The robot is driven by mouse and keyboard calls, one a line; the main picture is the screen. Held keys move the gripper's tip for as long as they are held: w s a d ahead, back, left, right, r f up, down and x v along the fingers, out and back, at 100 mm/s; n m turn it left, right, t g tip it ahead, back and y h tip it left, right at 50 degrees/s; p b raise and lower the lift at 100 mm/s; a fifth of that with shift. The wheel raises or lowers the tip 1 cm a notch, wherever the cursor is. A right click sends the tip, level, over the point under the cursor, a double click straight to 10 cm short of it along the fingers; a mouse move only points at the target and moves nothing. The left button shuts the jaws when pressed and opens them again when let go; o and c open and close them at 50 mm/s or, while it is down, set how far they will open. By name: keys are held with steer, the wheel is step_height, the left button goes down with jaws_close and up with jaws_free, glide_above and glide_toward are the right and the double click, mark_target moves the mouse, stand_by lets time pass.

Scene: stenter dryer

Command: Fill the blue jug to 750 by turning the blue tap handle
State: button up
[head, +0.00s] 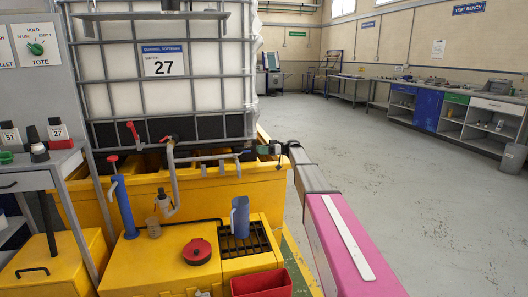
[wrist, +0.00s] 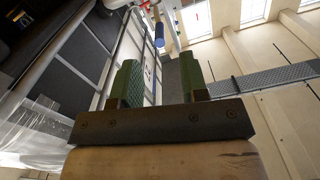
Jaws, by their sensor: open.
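The blue jug (head: 240,218) stands upright on a black grate (head: 258,238) set in the yellow unit; its level is too small to read. My gripper (head: 266,149) is at the far end of my arm, in front of the tote cage's lower right edge, above and right of the jug, apart from it. In the wrist view its two green fingers (wrist: 160,84) are spread with nothing between them. A blue cylindrical piece (wrist: 159,35) shows beyond the fingertips, perhaps the blue tap handle. In the head view a small bluish bar (head: 243,153) lies just left of my gripper; I cannot tell if they touch.
A caged white tote (head: 165,62) stands on a yellow bund (head: 85,197). Pipes with red handles (head: 133,132) and a blue upright cylinder (head: 123,207) stand left of the jug. A red lid (head: 197,252) and red bin (head: 262,283) are nearby. The floor at right is open.

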steer(key=shift+s+a, duration=0.25)
steer(key=shift+a, duration=1.1)
steer(key=shift+s+a, duration=0.2)
steer(key=shift+a, duration=1.2)
steer(key=shift+s+a, duration=0.25)
steer(key=shift+a, duration=1.1)
jaws_close()
